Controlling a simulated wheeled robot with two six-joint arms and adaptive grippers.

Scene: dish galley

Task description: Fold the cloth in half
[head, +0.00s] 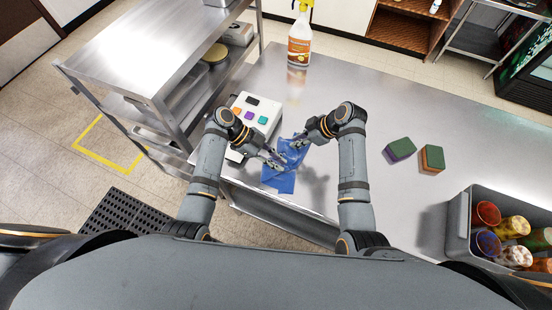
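The blue cloth (281,181) lies on the steel counter, near its front edge, between my two arms. It looks uneven and creased, with its far part rising toward my grippers. My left gripper (277,161) is over the left side of the cloth. My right gripper (297,143) is a little farther back, at the far right edge of the cloth. Both fingertips are at or very close to the cloth. The fingers are too small and overlapped to tell whether they pinch it.
A white device with coloured buttons (262,120) stands just left of the cloth. A spray bottle (300,40) stands behind. A grey bin (458,222) of cups is at far right. The counter (350,85) is clear behind my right arm.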

